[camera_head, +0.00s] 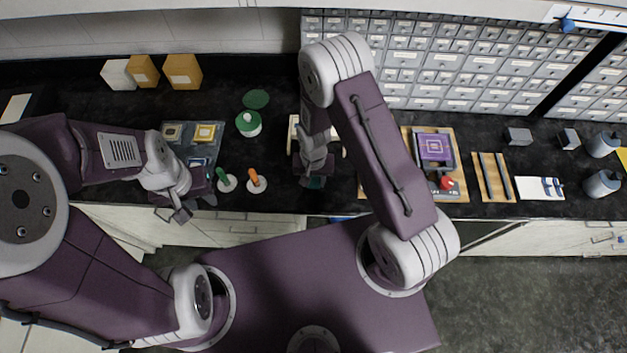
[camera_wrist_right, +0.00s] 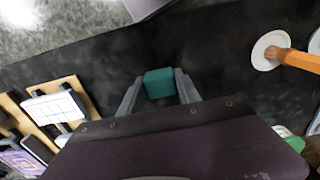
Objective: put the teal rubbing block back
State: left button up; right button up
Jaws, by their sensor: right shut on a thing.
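The teal rubbing block (camera_wrist_right: 160,83) is between the fingers of my right gripper (camera_wrist_right: 158,90), which is shut on it. In the head view the block (camera_head: 317,183) shows as a small teal patch under the right gripper (camera_head: 313,178), near the front edge of the dark counter. The wrist view shows dark counter around the block; I cannot tell whether it touches the surface. My left gripper (camera_head: 180,213) is at the counter's front edge on the left, away from the block. Its fingers are too small and dark to show whether they are open.
Green-handled (camera_head: 226,181) and orange-handled (camera_head: 256,179) tools stand on white discs left of the right gripper. A wooden board (camera_wrist_right: 72,86) with a white-topped item lies nearby. A purple box (camera_head: 435,147) sits farther right. Drawers (camera_head: 440,60) line the back.

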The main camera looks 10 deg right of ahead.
jog(key=shift+f, duration=0.8)
jog(key=shift+w, duration=0.1)
jog(key=shift+d+f, duration=0.1)
jog(key=shift+f, duration=0.05)
jog(key=o, duration=1.3)
